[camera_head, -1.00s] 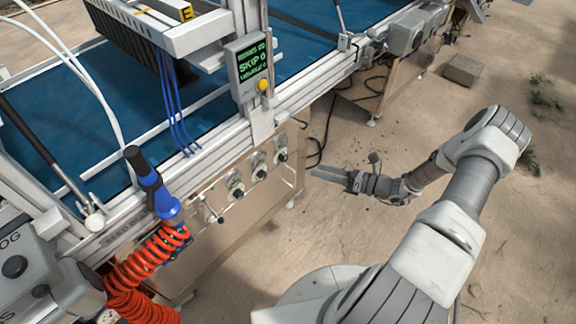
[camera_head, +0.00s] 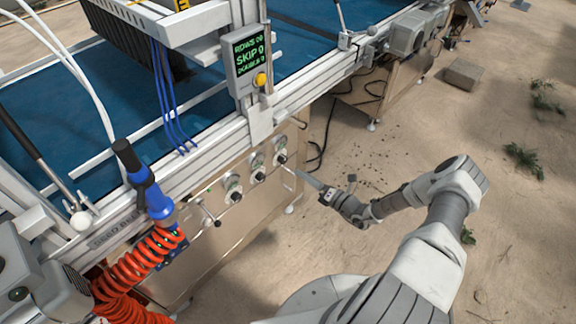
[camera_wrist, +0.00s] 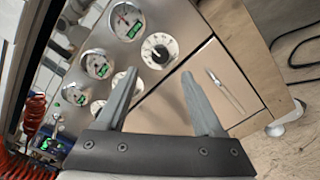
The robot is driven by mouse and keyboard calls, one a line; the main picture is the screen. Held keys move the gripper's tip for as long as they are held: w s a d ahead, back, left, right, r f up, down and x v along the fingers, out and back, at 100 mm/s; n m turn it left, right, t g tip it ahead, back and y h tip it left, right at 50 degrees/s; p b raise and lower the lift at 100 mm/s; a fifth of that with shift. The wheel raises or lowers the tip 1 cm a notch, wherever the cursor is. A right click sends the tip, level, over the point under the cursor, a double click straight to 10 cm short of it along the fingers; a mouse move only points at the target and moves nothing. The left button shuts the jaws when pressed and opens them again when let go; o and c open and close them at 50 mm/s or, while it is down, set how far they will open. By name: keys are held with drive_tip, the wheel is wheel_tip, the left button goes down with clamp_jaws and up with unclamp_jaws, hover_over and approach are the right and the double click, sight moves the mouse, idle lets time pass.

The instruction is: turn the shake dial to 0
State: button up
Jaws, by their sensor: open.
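A round dial with a white scale and a dark centre knob (camera_wrist: 159,50) sits on the metal panel in the wrist view, just beyond the gap between my fingertips. I cannot read a label that names it the shake dial, nor its exact setting. In the head view a row of dials (camera_head: 257,170) runs along the machine's front panel. My gripper (camera_head: 303,177) is to the right of the row, pointing toward the panel. In the wrist view my gripper (camera_wrist: 158,75) is open and empty, its fingers apart and seemingly not touching the dial.
Several gauges with green displays (camera_wrist: 98,65) lie left of the dial. A panel door with a slim handle (camera_wrist: 225,90) is on the right. A display with a yellow button (camera_head: 247,60) stands above the panel. A red coiled hose (camera_head: 140,265) hangs at left. Sandy ground is open at right.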

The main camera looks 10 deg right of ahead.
sight(285, 161)
drive_tip(key=b+x, duration=0.1)
drive_tip(key=x, duration=0.7)
clamp_jaws()
